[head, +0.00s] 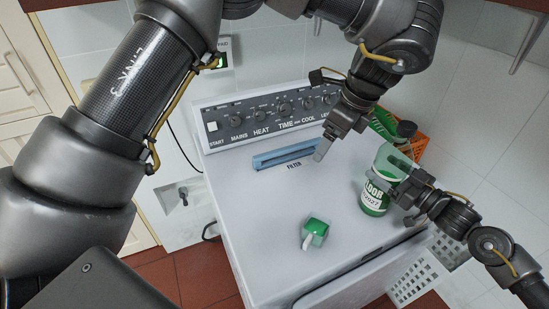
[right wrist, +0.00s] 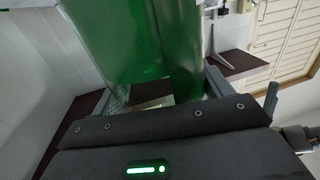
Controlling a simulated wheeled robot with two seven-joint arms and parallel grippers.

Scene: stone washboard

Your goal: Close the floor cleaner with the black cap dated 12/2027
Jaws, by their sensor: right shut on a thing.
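The floor cleaner (head: 373,198) is a green bottle with a white label on which part of "FLOOR" and "2027" can be read. It stands upright at the right side of the white machine top. My right gripper (head: 397,180) is shut on it from the right; in the right wrist view green bottle surface (right wrist: 125,45) fills the space between the fingers. My left gripper (head: 325,148) points down above the machine top, left of the bottle, seen side-on, so its opening is unclear. A black cap (head: 406,129) shows behind the bottle, near another green container (head: 383,124). Its date is not readable.
An orange crate (head: 419,146) stands behind the bottle. A small green and white object (head: 316,229) lies on the machine top (head: 260,205) at the front. A blue filter slot (head: 283,156) and knob panel (head: 270,115) are at the back. A white basket (head: 415,279) is lower right.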

